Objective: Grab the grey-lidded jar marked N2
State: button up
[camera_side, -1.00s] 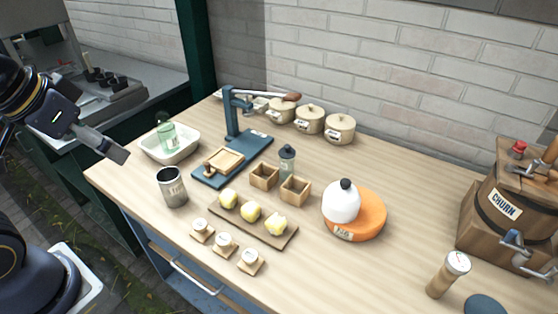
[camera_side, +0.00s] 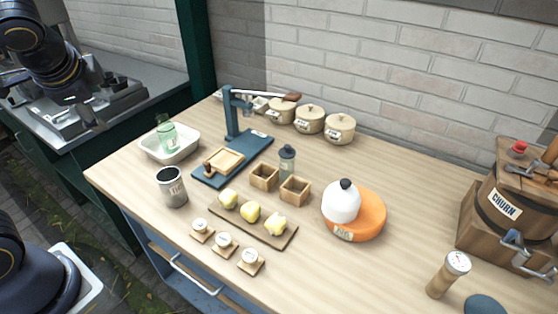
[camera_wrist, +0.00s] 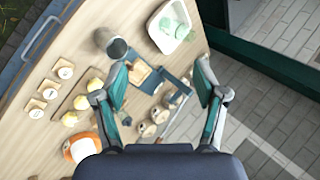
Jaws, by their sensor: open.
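A small jar with a dark grey lid (camera_side: 287,160) stands upright on the wooden worktop in the side view, behind two small wooden boxes. Its marking is too small to read. In the side view my arm is at the upper left, well away from the jar, and the fingers cannot be made out there.
Near the jar are wooden boxes (camera_side: 264,177), a blue press (camera_side: 232,120), yellow lumps on a board (camera_side: 250,212) and a metal cup (camera_side: 172,187). A white tub (camera_side: 183,155) holds a green bottle (camera_side: 166,134). Lidded pots (camera_side: 309,119) stand behind. An orange base (camera_side: 370,218) sits right.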

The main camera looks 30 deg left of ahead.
jog(key=w+d+f+m+t+y, duration=0.15)
jog(key=w+d+m, duration=0.25)
jog(key=w+m, duration=0.4)
jog(key=w+d+f+m+t+y, duration=0.1)
jog(key=w+d+m+t+y, duration=0.25)
jog(key=w, duration=0.65)
jog(key=w+d+f+m+t+h, duration=0.2)
jog(key=w+d+f+m+h, duration=0.15)
jog(key=d+f+m, duration=0.5)
jog(key=m+t+h, duration=0.1)
jog(key=m+h, duration=0.1)
jog(key=m, duration=0.3)
send_near(286, 161)
jog(key=x, duration=0.6)
jog(key=shift+w+d, duration=0.1)
jog(key=shift+w, duration=0.2)
jog(key=x, duration=0.5)
jog(key=shift+w+a+f, duration=0.2)
jog(key=shift+a, duration=0.15)
grip_shut()
